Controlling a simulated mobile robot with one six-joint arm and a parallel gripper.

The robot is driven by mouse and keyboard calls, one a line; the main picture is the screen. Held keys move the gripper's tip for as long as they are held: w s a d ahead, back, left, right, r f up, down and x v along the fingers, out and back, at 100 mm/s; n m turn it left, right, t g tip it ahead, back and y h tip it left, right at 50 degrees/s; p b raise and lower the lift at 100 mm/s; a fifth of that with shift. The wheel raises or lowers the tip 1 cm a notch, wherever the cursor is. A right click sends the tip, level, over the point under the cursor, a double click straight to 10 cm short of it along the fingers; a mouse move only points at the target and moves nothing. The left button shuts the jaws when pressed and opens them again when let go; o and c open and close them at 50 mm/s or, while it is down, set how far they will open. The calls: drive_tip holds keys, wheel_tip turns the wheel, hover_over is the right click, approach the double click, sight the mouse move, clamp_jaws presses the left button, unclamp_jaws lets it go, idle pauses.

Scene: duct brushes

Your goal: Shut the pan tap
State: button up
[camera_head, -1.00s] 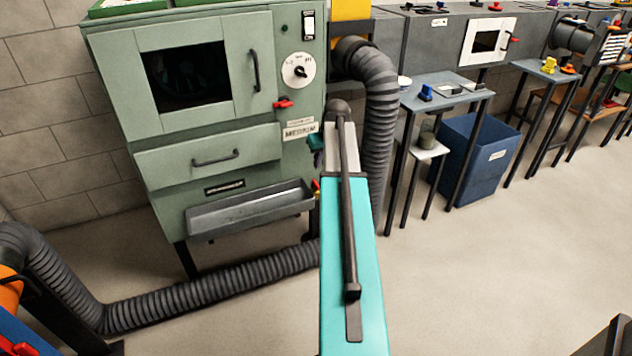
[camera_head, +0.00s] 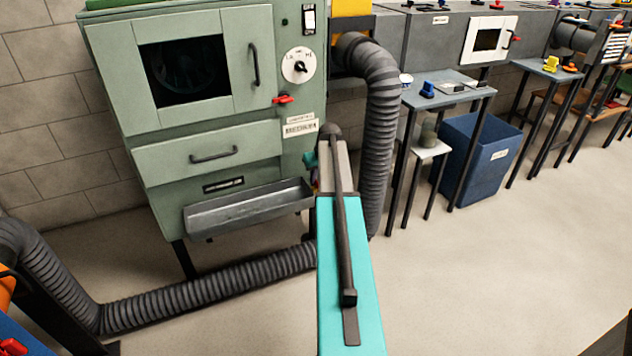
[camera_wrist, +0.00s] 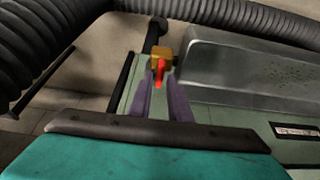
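The pan tap (camera_wrist: 161,60) has a brass-yellow body and a red lever, and it shows in the wrist view at the near corner of the grey metal pan (camera_wrist: 225,75). In the head view the pan (camera_head: 235,212) hangs low on the front of the green cabinet, and my arm mostly hides the tap. My gripper (camera_wrist: 161,84) has two purple fingers, apart from each other, pointing at the tap. The red lever lies in line with the gap between the fingertips. I cannot tell whether either finger touches it.
The green cabinet (camera_head: 215,155) stands just behind the pan. A ribbed grey duct (camera_head: 382,130) rises right of my arm, and another duct (camera_head: 215,288) lies along the floor. A side table (camera_head: 450,92) and blue bin (camera_head: 482,155) stand at right. Open floor lies in front.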

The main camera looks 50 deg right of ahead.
drive_tip(key=shift+w+d+f, duration=0.1)
drive_tip(key=shift+w+f, duration=0.15)
drive_tip(key=shift+f, duration=0.25)
drive_tip(key=shift+c, duration=0.4)
clamp_jaws()
drive_tip(key=shift+s+a, duration=0.1)
drive_tip(key=shift+a, duration=0.1)
